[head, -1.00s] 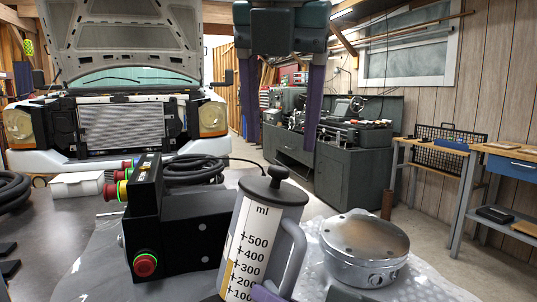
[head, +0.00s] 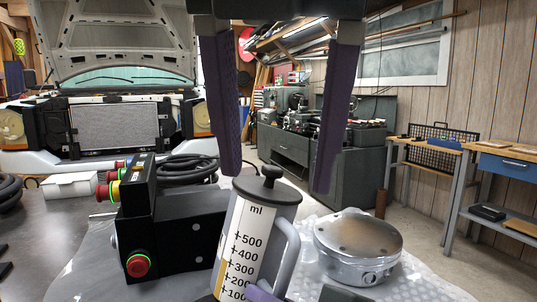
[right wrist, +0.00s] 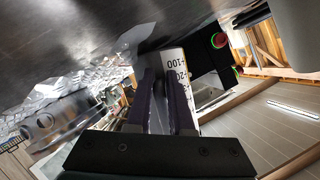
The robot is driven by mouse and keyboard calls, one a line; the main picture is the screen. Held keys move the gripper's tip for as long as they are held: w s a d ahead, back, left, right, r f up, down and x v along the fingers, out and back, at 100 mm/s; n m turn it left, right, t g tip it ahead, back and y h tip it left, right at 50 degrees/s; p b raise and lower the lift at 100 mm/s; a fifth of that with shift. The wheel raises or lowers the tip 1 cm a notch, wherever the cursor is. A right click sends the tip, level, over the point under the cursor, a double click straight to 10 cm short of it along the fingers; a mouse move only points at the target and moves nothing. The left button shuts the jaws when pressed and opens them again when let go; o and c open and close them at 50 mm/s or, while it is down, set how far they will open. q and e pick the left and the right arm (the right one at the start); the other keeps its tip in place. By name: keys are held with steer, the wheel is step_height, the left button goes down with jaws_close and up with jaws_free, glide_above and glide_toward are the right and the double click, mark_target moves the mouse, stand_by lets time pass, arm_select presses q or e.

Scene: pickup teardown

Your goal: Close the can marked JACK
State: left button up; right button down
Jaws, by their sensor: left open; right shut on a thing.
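The can (head: 258,235) is a grey jug with a white ml scale, standing slightly tilted in the head view. No JACK marking is readable. A dark grey lid with a black knob (head: 271,174) is on its top; I cannot tell whether it is fully seated. My left gripper (head: 276,182) is open above the can, its two long purple fingers pointing down on either side of the knob, apart from it. My right gripper (right wrist: 160,80) is shut on the can, low at its handle side; its grip is partly hidden. The scale also shows in the right wrist view (right wrist: 175,62).
A black control box (head: 165,230) with a red button stands left of the can. A round metal piston (head: 358,245) sits close on the right. Coiled black cable (head: 185,168) and a white box (head: 70,186) lie behind.

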steer(key=c, duration=0.7)
jaws_free()
arm_select(q)
steer(key=shift+s+r, duration=0.1)
steer(key=shift+r, duration=0.05)
arm_select(e)
steer(key=shift+s+r, duration=0.1)
